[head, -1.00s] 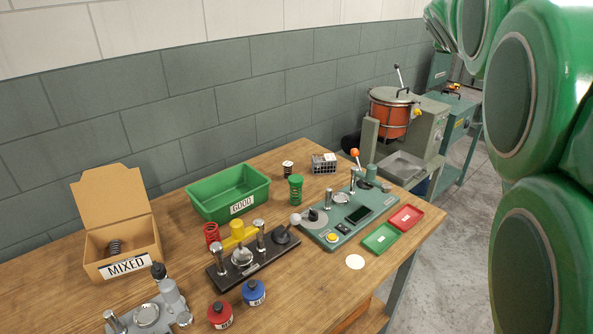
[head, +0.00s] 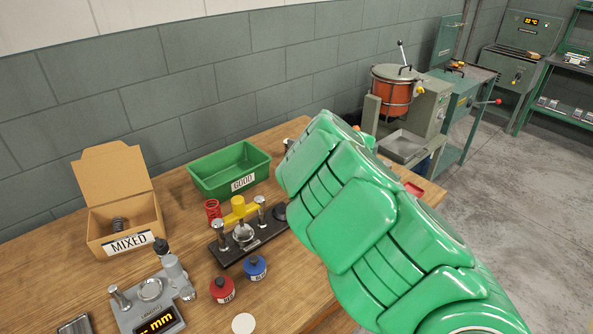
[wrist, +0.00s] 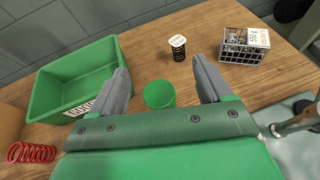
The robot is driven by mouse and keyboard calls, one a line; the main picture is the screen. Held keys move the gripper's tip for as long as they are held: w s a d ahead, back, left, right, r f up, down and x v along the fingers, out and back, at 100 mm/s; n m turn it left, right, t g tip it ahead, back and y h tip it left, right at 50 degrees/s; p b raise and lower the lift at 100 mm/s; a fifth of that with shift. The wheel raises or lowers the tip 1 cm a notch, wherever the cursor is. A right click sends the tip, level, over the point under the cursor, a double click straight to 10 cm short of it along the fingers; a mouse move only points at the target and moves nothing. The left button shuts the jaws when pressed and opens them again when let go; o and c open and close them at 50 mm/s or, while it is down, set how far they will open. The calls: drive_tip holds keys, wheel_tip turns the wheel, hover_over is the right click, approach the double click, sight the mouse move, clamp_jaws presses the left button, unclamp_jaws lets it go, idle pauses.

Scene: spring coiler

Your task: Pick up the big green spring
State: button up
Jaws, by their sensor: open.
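In the head view my green arm hides the spring and the gripper.
The green GOOD bin (head: 203,183) stands left of the spring. A small black-and-white container (wrist: 178,47) and a wire basket (wrist: 243,45) stand behind. The MIXED box (head: 148,222) is at far left.

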drive_tip(key=shift+n+g, duration=0.3)
drive_tip(key=shift+n, duration=0.3)
drive_tip(key=shift+s+a+f, duration=0.15)
drive_tip(key=shift+a+f, duration=0.05)
drive_tip(key=shift+f, duration=1.3)
drive_tip(key=shift+s+a+f, duration=0.15)
drive_tip(key=shift+f, duration=1.35)
drive_tip(key=shift+s+a+f, duration=0.15)
drive_tip(key=shift+a+f, duration=0.05)
drive_tip(key=shift+f, duration=1.3)
drive_tip(key=shift+w+a+f, duration=0.1)
drive_tip(key=shift+f, duration=0.2)
drive_tip(key=shift+w+a+f+y, duration=0.1)
drive_tip(key=shift+w+a+y, duration=0.2)
drive_tip(key=shift+w+a, duration=0.25)
drive_tip(key=shift+w+a+f, duration=0.15)
drive_tip(key=shift+w+f, duration=0.15)
drive_tip(key=shift+w, duration=0.15)
drive_tip(key=c, duration=1.3)
drive_tip(key=shift+o, duration=0.2)
drive_tip(key=shift+r, duration=0.15)
